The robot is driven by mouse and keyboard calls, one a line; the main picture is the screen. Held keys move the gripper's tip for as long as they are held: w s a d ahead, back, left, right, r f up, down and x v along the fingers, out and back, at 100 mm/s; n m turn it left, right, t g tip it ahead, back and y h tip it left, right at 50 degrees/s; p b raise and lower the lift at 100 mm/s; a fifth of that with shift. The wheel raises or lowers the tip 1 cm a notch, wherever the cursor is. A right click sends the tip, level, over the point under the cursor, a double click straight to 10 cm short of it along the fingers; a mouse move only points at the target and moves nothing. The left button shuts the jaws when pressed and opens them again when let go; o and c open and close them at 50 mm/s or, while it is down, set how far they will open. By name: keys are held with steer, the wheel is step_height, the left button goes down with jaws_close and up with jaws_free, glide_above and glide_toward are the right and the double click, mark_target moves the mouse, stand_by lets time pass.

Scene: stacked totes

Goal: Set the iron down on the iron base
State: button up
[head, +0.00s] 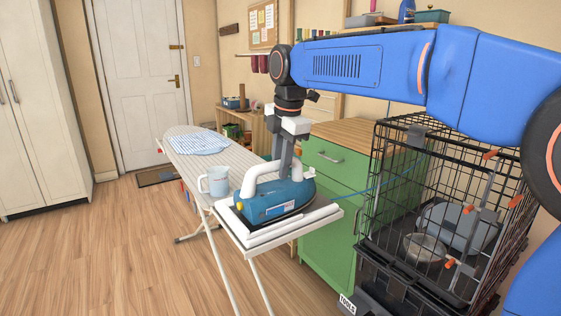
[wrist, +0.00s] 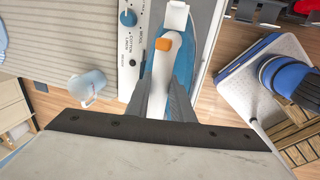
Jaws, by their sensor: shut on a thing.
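The blue iron (head: 272,203) with a white handle is level at the near end of the ironing board. My gripper (head: 286,162) comes down from above and is shut on its handle. In the wrist view, my gripper (wrist: 162,88) has one finger on each side of the iron's white handle (wrist: 166,48). The white iron base (head: 238,228) is directly under the iron; its panel with a blue knob and lettering (wrist: 130,60) shows in the wrist view. The iron covers much of the base, and I cannot tell whether its sole touches it.
A light blue jug (head: 217,181) stands on the ironing board (head: 183,160) left of the iron, and a striped cloth (head: 201,143) lies at its far end. A green cabinet (head: 325,200) is behind, and a black wire cage (head: 440,215) stands to the right. The floor on the left is clear.

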stand_by(0.8)
steer(key=o, duration=1)
steer(key=shift+f, duration=0.1)
steer(key=v, duration=1.7)
steer(key=s+d+f+m+t, duration=0.1)
steer(key=s+d+f+m, duration=0.55)
steer(key=d, duration=0.25)
steer(key=s+d+f+m, duration=0.6)
steer(key=d+f+m, duration=0.15)
steer(key=d, duration=0.25)
steer(key=s+d+f+m, duration=0.3)
steer(key=s+f, duration=0.2)
steer(key=f, duration=0.2)
steer(key=s+d+f+m+t+h, duration=0.1)
steer(key=s+f+m, duration=0.3)
steer(key=f, duration=0.4)
steer(key=s+d+f+m, duration=0.3)
steer(key=s+d+f, duration=0.1)
steer(key=s+f, duration=0.2)
steer(key=shift+d+f+m+t, duration=0.35)
steer(key=shift+f+m+t, duration=0.05)
steer(key=shift+f, duration=0.25)
